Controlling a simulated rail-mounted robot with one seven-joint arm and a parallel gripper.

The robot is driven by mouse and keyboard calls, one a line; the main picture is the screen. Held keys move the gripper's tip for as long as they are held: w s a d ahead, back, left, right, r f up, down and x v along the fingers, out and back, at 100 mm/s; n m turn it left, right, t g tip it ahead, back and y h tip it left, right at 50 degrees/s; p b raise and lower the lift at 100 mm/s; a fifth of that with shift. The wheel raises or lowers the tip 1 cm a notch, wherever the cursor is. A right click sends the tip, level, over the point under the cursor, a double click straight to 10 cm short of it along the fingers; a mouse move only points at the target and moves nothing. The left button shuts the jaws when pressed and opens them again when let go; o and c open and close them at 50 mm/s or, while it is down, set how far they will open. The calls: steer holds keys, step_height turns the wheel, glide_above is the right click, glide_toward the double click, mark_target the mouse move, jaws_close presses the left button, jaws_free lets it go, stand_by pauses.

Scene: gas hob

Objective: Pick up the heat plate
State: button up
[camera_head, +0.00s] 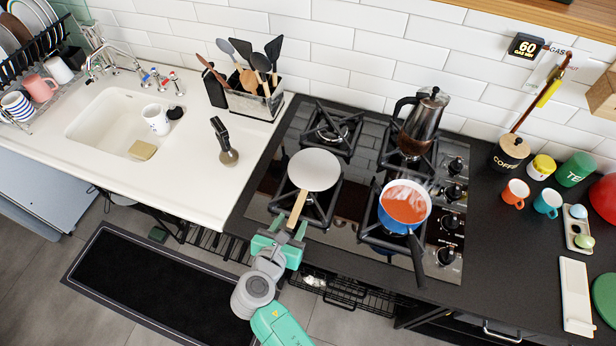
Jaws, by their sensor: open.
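The heat plate (314,169) is a flat, round, light grey disc with a pale wooden handle (297,209). It lies on the front left burner of the gas hob, its handle pointing to the front edge and slightly left. My gripper (287,226) is open, at the front edge of the hob by the end of the handle. The handle's end seems to lie near or between the fingers; I cannot tell whether they touch it. The disc itself is apart from my gripper.
A blue pan of steaming red soup (404,203) stands on the front right burner, its dark handle over the front edge. A moka pot (423,120) stands on the back right burner. The back left burner (332,128) is bare. White counter (205,185) lies left.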

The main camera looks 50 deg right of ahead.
mark_target(298, 206)
steer(key=x, duration=0.3)
steer(key=b+x, duration=0.1)
steer(key=x, duration=0.1)
steer(key=shift+w+r, duration=0.25)
steer(key=shift+r, duration=0.05)
jaws_close()
steer(key=shift+r, duration=0.1)
